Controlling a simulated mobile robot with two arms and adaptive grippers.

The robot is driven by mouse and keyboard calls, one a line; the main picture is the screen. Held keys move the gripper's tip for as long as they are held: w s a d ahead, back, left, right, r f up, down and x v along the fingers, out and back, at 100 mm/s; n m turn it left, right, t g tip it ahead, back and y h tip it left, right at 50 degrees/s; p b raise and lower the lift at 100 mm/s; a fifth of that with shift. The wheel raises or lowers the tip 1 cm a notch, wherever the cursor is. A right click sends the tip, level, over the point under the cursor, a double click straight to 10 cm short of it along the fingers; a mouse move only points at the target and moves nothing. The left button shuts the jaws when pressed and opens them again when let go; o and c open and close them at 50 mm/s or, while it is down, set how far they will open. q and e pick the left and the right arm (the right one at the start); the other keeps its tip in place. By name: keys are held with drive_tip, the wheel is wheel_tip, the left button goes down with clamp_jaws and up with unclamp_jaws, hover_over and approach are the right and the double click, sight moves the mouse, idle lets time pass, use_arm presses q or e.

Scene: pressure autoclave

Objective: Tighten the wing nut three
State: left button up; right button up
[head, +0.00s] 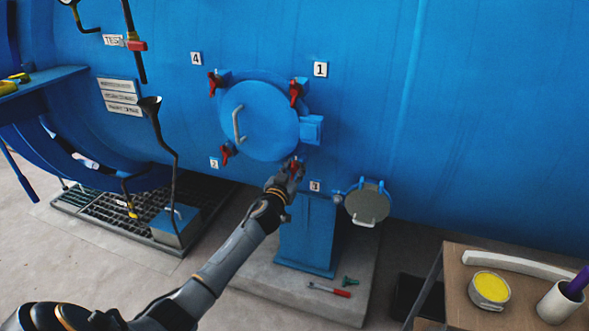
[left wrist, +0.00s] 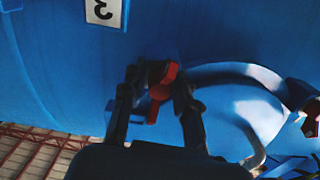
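The round blue door (head: 259,120) has a pale handle and several red wing nuts at its edge. Wing nut three (left wrist: 160,88) is red and sits at the door's lower right, by the label 3 (head: 315,186). In the head view my left gripper (head: 291,170) reaches it from below and mostly covers it. In the left wrist view the two dark fingers (left wrist: 157,88) stand on either side of the red nut, their tips close against it, and appear shut on it. The label 3 (left wrist: 104,11) shows upside down there. My right gripper is not in view.
Other red wing nuts sit by label 4 (head: 196,58), label 1 (head: 320,69) and label 2 (head: 214,162). A small round grey cover (head: 367,203) is right of the blue pedestal (head: 307,237). A wooden table (head: 455,277) stands at the lower right.

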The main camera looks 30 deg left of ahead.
use_arm(q)
drive_tip(key=c, duration=0.3)
clamp_jaws()
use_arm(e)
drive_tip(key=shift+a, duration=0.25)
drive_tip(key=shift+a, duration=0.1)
